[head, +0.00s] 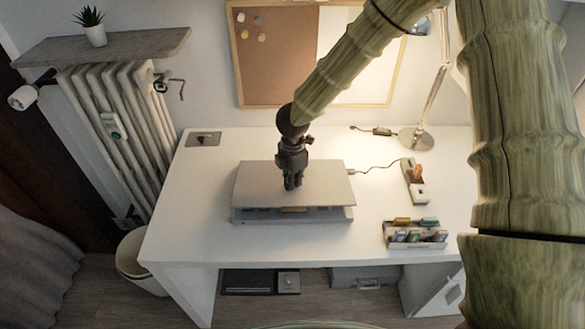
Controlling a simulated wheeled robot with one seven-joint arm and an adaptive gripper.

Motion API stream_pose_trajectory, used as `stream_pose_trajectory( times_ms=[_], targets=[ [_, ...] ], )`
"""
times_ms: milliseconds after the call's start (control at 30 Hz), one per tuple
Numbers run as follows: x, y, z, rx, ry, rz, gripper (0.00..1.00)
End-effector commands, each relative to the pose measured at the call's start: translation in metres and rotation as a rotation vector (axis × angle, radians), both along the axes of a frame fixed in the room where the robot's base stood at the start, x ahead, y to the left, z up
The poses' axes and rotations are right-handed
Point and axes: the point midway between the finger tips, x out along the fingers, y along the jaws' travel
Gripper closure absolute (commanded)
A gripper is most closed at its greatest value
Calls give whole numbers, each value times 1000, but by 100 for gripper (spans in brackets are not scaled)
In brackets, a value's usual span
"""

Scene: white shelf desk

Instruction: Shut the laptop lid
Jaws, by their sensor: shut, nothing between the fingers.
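The laptop (293,214) sits on the white desk, left of its middle. Its grey lid (255,184) is folded down low over the base, with a narrow dark gap showing along the front edge. My gripper (292,186) is shut and empty, pointing down over the middle of the lid. The fingertips appear to be at or just above the lid surface; I cannot tell whether they touch it. The gripper hides a small part of the lid behind it.
On the white desk (185,220), a lamp base (415,139), a power strip (413,183) and an organizer box (415,235) stand right of the laptop. A cable runs from the laptop to the strip. A corkboard (265,60) hangs behind.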

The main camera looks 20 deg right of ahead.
Motion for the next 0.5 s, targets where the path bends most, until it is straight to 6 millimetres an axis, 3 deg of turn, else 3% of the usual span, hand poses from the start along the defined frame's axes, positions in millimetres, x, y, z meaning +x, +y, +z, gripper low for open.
stream_pose_trajectory(
  times_ms=[500],
  targets=[
    [0,0,-17,0,1,0,100]
  ],
)
